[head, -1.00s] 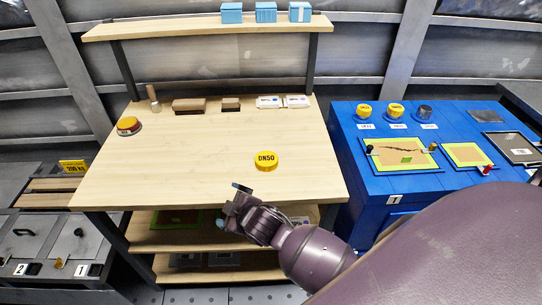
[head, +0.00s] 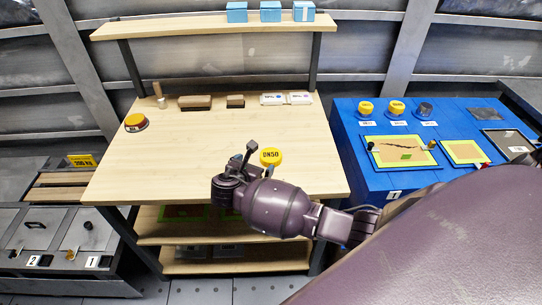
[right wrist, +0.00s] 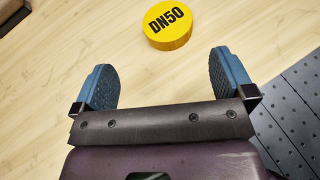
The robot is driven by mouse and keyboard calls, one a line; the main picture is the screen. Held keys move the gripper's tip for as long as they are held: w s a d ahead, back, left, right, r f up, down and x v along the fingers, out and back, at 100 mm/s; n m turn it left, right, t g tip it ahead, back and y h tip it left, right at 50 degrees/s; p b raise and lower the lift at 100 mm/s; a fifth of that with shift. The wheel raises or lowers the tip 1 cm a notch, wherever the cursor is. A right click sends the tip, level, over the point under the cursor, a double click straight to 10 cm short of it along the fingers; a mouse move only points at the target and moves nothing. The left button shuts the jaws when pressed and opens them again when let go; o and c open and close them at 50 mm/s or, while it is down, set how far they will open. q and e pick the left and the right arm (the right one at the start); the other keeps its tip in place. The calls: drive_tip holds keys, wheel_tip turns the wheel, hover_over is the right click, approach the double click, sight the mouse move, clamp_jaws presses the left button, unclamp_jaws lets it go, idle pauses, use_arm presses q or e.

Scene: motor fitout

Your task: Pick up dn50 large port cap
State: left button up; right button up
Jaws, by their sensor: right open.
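The DN50 large port cap (head: 271,157) is a yellow disc with black "DN50" lettering, lying flat on the wooden workbench near its front right. In the right wrist view the cap (right wrist: 168,26) is just beyond the fingertips, centred roughly between them. My right gripper (head: 248,158) is over the bench's front part, just left of and nearer than the cap. In the right wrist view the gripper (right wrist: 163,68) has its two blue pads wide apart, with only bare wood between them. The cap appears apart from both fingers. My left gripper is not in view.
The workbench (head: 210,140) is mostly clear around the cap. A red-and-yellow button (head: 136,122) sits at its left, and wooden blocks (head: 195,102) and white boxes (head: 272,98) line its back. A blue table (head: 365,184) with more caps (head: 396,107) stands to the right.

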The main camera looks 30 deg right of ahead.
sight(270, 155)
drive_tip(key=shift+w+d+f, duration=0.1)
drive_tip(key=shift+d, duration=0.25)
drive_tip(key=b+x, duration=0.1)
drive_tip(key=x, duration=0.4)
drive_tip(key=shift+d+f, duration=0.1)
drive_tip(key=x, duration=0.4)
drive_tip(key=shift+s+f+b, duration=0.25)
drive_tip(key=shift+s+b, duration=0.05)
drive_tip(key=shift+b, duration=0.1)
drive_tip(key=shift+w+d+f, duration=0.1)
drive_tip(key=shift+w+d, duration=0.15)
drive_tip(key=shift+d, duration=0.2)
drive_tip(key=shift+c, duration=0.5)
drive_tip(key=c, duration=0.7)
